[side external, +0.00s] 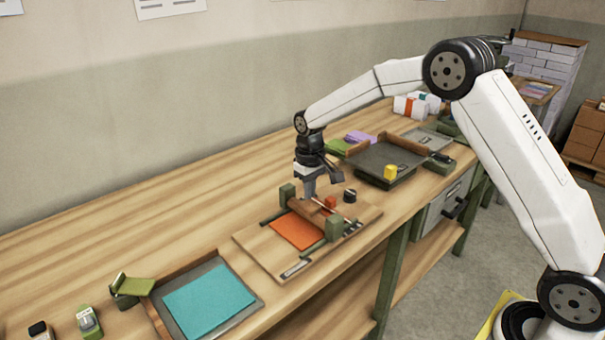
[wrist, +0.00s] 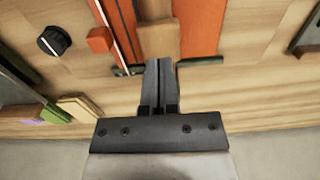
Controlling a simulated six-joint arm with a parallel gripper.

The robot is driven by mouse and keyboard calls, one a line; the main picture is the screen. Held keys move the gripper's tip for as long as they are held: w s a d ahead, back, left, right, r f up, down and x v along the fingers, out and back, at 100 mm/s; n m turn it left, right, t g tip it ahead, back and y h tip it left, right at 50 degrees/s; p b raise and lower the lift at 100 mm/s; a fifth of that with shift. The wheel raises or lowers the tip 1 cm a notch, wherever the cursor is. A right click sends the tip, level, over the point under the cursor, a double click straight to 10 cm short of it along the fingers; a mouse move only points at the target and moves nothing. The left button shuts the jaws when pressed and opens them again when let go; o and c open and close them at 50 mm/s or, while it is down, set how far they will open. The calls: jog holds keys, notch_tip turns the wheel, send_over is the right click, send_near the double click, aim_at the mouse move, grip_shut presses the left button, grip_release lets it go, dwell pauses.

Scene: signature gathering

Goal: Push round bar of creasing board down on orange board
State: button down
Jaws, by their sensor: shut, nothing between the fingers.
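The creasing board (side external: 262,240) lies on the workbench in the side view, with the flat orange board (side external: 298,232) on it. The orange board also shows in the wrist view (wrist: 198,25). The brown round bar (side external: 308,215) runs across the creasing board between two green posts, along the orange board's edge. In the wrist view a brown length that looks like the bar (wrist: 154,10) is just beyond my fingertips. My gripper (side external: 310,196) is shut and empty, pointing down at the far part of the bar. It also shows in the wrist view (wrist: 160,62). I cannot tell whether it touches the bar.
The green posts (side external: 334,229) stand up at the bar's ends. A red block (side external: 330,203) and a black knob (side external: 350,195) are right of the bar. A dark tray (side external: 385,157) with a yellow piece is farther right. A teal sheet (side external: 208,300) lies in the left tray.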

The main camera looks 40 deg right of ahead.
aim_at(310, 205)
jog(key=shift+f, duration=1.85)
dwell(1.0)
jog(key=shift+r, duration=0.15)
jog(key=shift+r, duration=3.5)
jog(key=shift+s+a, duration=0.1)
jog(key=shift+s, duration=0.35)
jog(key=s+a+f+t, duration=0.1)
jog(key=s, duration=1.1)
jog(key=s+a+f+t, duration=0.1)
jog(key=s+f, duration=0.1)
jog(key=s, duration=1)
jog(key=shift+a+t, duration=0.15)
jog(key=shift+t, duration=0.15)
